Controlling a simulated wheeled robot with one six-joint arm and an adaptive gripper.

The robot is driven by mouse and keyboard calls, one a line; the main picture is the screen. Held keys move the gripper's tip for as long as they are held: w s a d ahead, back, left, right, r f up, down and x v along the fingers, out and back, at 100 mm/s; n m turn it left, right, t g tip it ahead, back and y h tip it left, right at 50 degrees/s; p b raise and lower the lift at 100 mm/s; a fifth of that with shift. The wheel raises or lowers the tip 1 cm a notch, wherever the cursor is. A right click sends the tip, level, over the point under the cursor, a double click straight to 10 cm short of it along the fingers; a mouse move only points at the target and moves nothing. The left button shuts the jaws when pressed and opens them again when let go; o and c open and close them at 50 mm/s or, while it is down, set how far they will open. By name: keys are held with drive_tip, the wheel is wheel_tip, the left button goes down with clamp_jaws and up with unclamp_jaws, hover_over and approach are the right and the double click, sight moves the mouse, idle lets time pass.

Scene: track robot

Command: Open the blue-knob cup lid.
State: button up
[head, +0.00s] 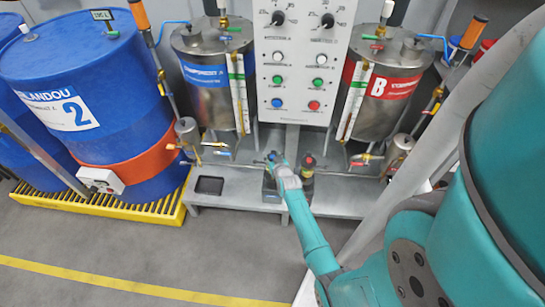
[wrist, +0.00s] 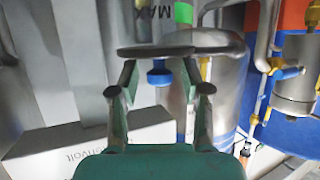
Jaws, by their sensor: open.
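The blue knob (wrist: 159,76) shows in the wrist view between my two fingers, with a gap on each side. A flat dark disc (wrist: 150,50), which looks like the cup lid, lies just beyond the knob. My gripper (wrist: 160,70) is open around the knob. In the head view my gripper (head: 276,165) is over the left one of two dark cups on the low grey bench. A bit of blue (head: 271,157) shows beside it. My gripper hides most of that cup. The second cup (head: 308,166), with a red and green top, stands just right of it.
Steel tanks (head: 211,90) and (head: 382,85) stand behind on both sides of the control panel (head: 300,60). Thin pipes and valves (head: 365,158) stick out near the bench (head: 235,190). A blue drum (head: 90,100) is at left. Floor in front is clear.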

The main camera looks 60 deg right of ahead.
drive_tip(key=shift+c, duration=0.3)
clamp_jaws()
